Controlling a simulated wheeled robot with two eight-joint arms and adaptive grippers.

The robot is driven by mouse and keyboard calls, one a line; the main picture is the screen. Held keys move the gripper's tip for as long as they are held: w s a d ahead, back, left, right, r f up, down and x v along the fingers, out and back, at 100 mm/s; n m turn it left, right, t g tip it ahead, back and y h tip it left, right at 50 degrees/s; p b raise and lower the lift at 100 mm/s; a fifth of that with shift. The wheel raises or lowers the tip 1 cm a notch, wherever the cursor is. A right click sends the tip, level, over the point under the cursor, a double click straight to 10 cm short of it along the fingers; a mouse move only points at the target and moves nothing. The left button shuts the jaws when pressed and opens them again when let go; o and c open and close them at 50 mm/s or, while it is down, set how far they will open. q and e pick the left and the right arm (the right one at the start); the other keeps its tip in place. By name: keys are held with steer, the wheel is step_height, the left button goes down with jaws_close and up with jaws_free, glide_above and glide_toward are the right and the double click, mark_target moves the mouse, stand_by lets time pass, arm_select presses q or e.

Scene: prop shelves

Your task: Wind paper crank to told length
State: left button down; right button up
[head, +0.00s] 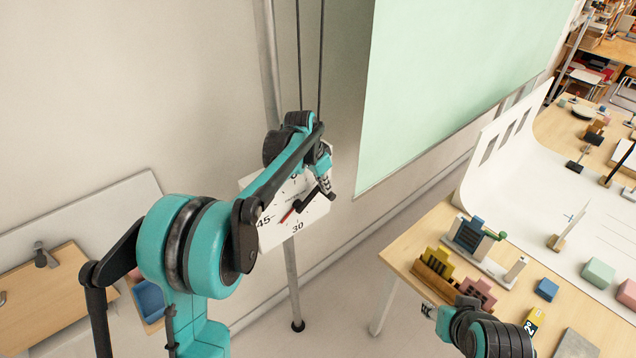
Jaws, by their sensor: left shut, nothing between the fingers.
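A pale green paper sheet (450,80) hangs down beside the wall. A white square dial (275,230) with black marks, the figures 45 and 30 and a red needle (288,215) is fixed on a stand left of the paper. The needle points to the lower left, between 45 and 30. My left gripper (327,190) is shut and empty in front of the dial's right side. A dark crank-like bar (308,204) shows by its tips; I cannot tell whether they touch. My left arm hides the dial's upper part. My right gripper (430,310) is by the table's front edge, its fingers too small to read.
A wooden table (415,250) at the right holds blocks, a yellow piece (438,260), a pink block (625,292) and a curved white backdrop (505,150). A grey pole (293,290) stands below the dial. Another wooden surface (50,300) lies at the lower left. Floor between is clear.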

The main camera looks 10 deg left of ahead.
arm_select(q)
steer(key=shift+w+d+f+g+y, duration=0.65)
steer(key=shift+w+f+g+y, duration=0.15)
steer(key=shift+w+f+g, duration=0.15)
steer(key=shift+w+d+f, duration=0.2)
steer(key=shift+w+f, duration=0.05)
steer(key=shift+f, duration=0.35)
steer(key=shift+w+d+f, duration=0.2)
steer(key=shift+f, duration=0.35)
